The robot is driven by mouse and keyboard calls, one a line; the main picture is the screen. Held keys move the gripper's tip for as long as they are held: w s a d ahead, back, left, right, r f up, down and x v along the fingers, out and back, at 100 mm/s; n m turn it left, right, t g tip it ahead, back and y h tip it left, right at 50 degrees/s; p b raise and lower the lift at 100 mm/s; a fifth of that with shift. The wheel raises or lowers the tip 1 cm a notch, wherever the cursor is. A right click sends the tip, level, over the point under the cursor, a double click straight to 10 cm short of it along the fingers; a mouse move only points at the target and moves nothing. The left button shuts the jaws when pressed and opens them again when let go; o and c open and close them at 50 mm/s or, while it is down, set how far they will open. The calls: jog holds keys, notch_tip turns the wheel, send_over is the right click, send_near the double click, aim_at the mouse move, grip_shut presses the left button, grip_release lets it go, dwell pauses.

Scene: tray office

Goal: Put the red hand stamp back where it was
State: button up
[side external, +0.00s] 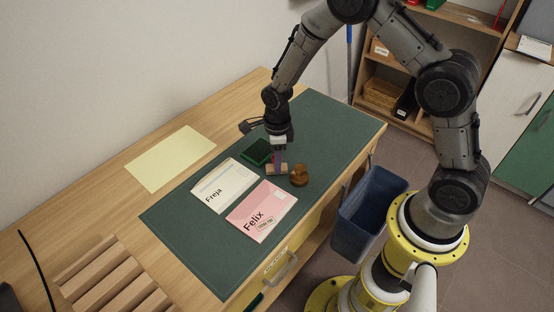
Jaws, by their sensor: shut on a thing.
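My gripper (279,156) points straight down over the green desk mat (330,121) and is shut on the red hand stamp (277,169). Only a little of the stamp's reddish handle shows between the fingers, with a pale wooden base below. I cannot tell whether the base touches the mat or hangs just above it. A round brown wooden object (299,175) stands close to its right. A dark green pad (257,152) lies just behind and left of the stamp.
A white card marked "Freja" (226,183) and a pink card marked "Felix" (264,208), bearing a small stamped mark, lie in front. A yellow sheet (170,158) lies left on the wooden desk. Wooden slats (112,275) are front left. A blue bin (368,211) stands beside the desk.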

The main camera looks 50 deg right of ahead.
jog(key=shift+f, duration=0.1)
jog(key=o, duration=1.1)
jog(key=shift+c, duration=0.2)
notch_tip(320, 180, up, 12)
jog(key=shift+r, duration=0.25)
jog(key=s+r+n+t, duration=0.3)
jog(key=s+r+n, duration=0.8)
jog(key=r+n, duration=0.3)
jog(key=s+d+r+n+t, duration=0.1)
jog(key=s+r+n+t, duration=0.1)
jog(key=s+n, duration=1.1)
jog(key=shift+s+d+r+t, duration=0.15)
jog(key=shift+r+t, duration=0.15)
jog(key=shift+r, duration=0.05)
